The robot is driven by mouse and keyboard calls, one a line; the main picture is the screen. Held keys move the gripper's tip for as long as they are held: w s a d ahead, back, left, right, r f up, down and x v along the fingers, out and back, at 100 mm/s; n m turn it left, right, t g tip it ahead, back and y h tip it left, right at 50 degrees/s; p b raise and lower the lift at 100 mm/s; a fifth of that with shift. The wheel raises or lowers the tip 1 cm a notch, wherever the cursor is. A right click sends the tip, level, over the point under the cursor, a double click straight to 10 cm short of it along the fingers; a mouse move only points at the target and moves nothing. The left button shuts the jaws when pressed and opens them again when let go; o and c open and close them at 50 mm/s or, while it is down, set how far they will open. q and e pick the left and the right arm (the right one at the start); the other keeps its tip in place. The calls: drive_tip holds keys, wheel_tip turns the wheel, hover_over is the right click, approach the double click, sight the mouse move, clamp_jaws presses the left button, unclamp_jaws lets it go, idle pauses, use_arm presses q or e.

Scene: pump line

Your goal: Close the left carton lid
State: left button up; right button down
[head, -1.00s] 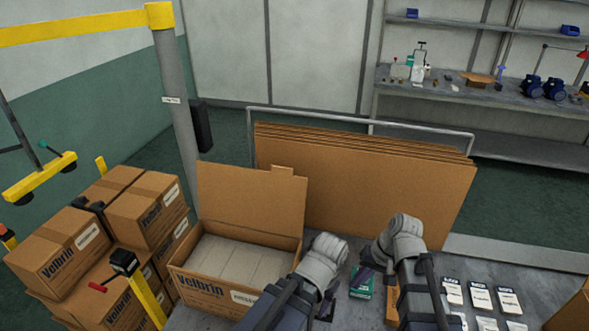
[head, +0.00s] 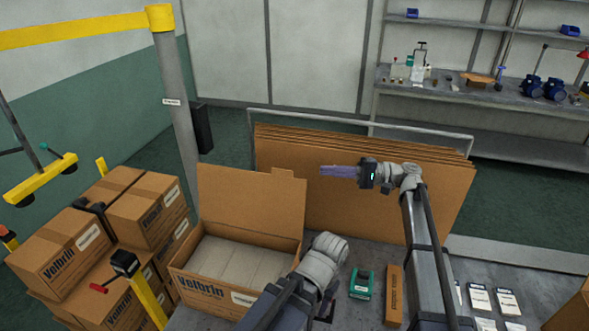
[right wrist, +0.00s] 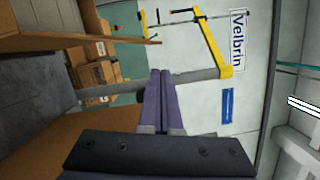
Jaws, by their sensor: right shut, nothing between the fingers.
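The left carton (head: 206,276) stands open on the bench, with pale grey blocks (head: 240,258) filling it. Its lid (head: 251,204) stands upright at the back edge, with a small tab on its top edge. My right gripper (head: 324,171) is raised to the right of the lid, in front of the flat cardboard sheets, and points left. Its purple fingers are shut and empty; they also show together in the right wrist view (right wrist: 158,72). My left arm comes up just right of the carton, and its gripper is hidden behind its own wrist.
Flat cardboard sheets (head: 440,195) lean in a metal rack behind the bench. A green box (head: 361,283) and a long brown box (head: 394,295) lie right of the carton, with white cards (head: 480,298) farther right. Closed cartons (head: 60,250) are stacked at the left.

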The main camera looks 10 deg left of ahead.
use_arm(q)
drive_tip(key=shift+r+p, duration=0.3)
use_arm(e)
drive_tip(key=x, duration=1)
use_arm(q)
drive_tip(key=shift+r, duration=0.1)
use_arm(e)
drive_tip(key=shift+s, duration=0.1)
